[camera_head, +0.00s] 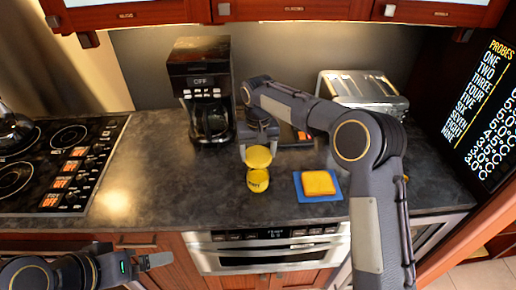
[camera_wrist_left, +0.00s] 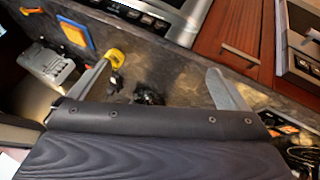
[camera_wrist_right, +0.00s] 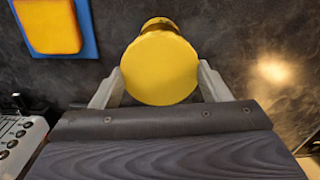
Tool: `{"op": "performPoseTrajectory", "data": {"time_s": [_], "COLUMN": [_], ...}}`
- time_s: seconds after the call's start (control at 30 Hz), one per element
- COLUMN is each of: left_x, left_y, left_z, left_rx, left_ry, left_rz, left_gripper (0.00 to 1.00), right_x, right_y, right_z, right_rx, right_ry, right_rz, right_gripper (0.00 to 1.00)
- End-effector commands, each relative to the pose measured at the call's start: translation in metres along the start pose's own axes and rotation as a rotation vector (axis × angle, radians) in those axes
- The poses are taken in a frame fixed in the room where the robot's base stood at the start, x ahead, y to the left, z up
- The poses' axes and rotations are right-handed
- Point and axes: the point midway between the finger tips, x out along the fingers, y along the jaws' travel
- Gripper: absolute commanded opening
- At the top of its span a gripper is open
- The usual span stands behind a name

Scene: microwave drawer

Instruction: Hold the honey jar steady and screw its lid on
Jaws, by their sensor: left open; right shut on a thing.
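The honey jar (camera_head: 257,181) is a small yellow jar with a dark label, upright on the dark counter near its front edge. My right gripper (camera_head: 259,150) is shut on the round yellow lid (camera_head: 258,158), holding it just above the jar. In the right wrist view the lid (camera_wrist_right: 160,68) sits between the fingers and hides most of the jar (camera_wrist_right: 160,22); whether they touch is unclear. My left gripper (camera_head: 152,262) is open and empty, low in front of the counter, left of the jar. Its spread fingers show in the left wrist view (camera_wrist_left: 160,82).
A coffee maker (camera_head: 200,85) and a toaster (camera_head: 362,88) stand behind. A cooktop (camera_head: 60,165) is at left. The counter between cooktop and jar is clear.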

Motion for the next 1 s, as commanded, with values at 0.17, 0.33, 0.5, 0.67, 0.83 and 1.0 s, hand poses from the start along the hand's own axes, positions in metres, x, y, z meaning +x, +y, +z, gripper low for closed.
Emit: {"op": "performPoseTrajectory", "data": {"time_s": [0.17,0.33,0.5,0.67,0.83,1.0], "left_x": [0.000,0.001,0.006,0.023,0.053,0.094], "left_y": [0.000,0.001,0.013,0.034,0.055,0.072], "left_z": [0.000,-0.002,-0.018,-0.049,-0.087,-0.122], "left_rx": [0.000,-0.011,-0.112,-0.304,-0.540,-0.787], "left_ry": [0.000,-0.008,-0.071,-0.182,-0.307,-0.433], "left_rz": [0.000,0.006,0.061,0.152,0.243,0.317], "left_gripper": [0.97,0.80,0.80,0.80,0.80,0.80], "right_x": [0.000,0.000,0.000,0.000,0.000,0.000], "right_y": [0.000,0.000,0.000,0.000,0.000,0.000], "right_z": [0.000,0.000,0.000,0.000,0.000,0.000], "right_rx": [0.000,0.000,0.000,0.000,0.000,0.000], "right_ry": [0.000,0.000,0.000,0.000,0.000,0.000], "right_rz": [0.000,0.000,0.000,0.000,0.000,0.000], "right_gripper": [0.49,0.49,0.49,0.49,0.49,0.49]}}
